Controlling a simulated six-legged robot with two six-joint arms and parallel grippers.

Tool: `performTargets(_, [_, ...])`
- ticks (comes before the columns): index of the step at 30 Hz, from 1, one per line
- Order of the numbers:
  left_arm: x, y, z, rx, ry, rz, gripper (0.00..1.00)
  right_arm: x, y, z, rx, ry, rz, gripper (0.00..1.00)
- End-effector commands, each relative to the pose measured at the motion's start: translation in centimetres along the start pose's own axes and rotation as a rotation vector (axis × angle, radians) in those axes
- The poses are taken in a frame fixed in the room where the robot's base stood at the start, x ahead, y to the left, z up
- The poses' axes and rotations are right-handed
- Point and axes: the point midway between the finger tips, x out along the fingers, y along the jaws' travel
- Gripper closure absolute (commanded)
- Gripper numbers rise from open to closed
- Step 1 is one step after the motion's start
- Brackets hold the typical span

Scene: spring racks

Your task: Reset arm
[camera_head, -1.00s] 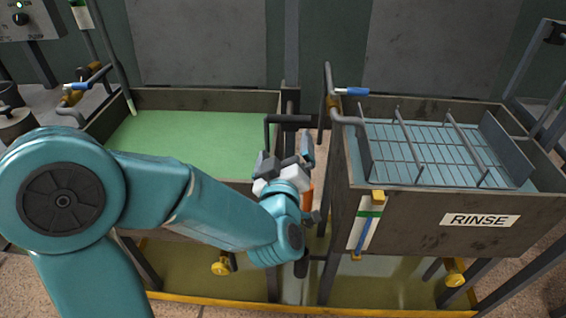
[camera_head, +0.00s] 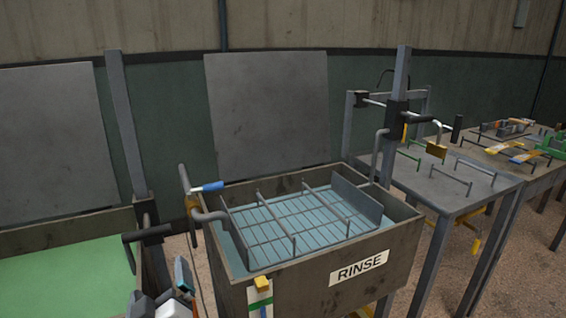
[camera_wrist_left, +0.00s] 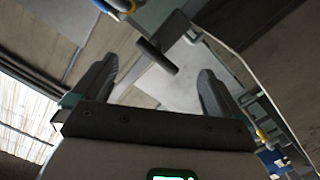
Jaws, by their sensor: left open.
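My left gripper (camera_head: 164,290) shows at the bottom edge of the head view, left of the rinse tank. Only its finger end is in the picture, and the rest of the arm is cut off below. In the left wrist view the two dark fingers of the left gripper (camera_wrist_left: 153,84) stand wide apart with nothing held between them. A dark bar with a rounded end shows beyond the fingers. My right gripper is in neither view.
The rinse tank (camera_head: 290,293) holds blue liquid and a wire rack (camera_head: 295,245). A tank of green liquid (camera_head: 70,278) stands left. A dark handle on a post (camera_head: 148,234) is close above my gripper. A grey table (camera_head: 420,185) stands right, with more tables behind.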

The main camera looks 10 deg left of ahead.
Motion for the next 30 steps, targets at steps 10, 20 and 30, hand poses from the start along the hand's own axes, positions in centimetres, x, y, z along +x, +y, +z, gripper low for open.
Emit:
performTargets(10, [-4.2, -4.7, 22.1, 0.313, -0.899, 0.071, 0.00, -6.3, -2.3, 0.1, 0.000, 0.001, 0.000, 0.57])
performTargets(20, [-18.7, -12.3, 30.4, 0.399, -1.596, 0.068, 0.00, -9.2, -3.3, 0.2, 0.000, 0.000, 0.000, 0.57])
performTargets(30, [-20.1, -13.0, 30.9, 0.404, -1.655, 0.071, 0.33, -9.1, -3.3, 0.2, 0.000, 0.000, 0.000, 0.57])
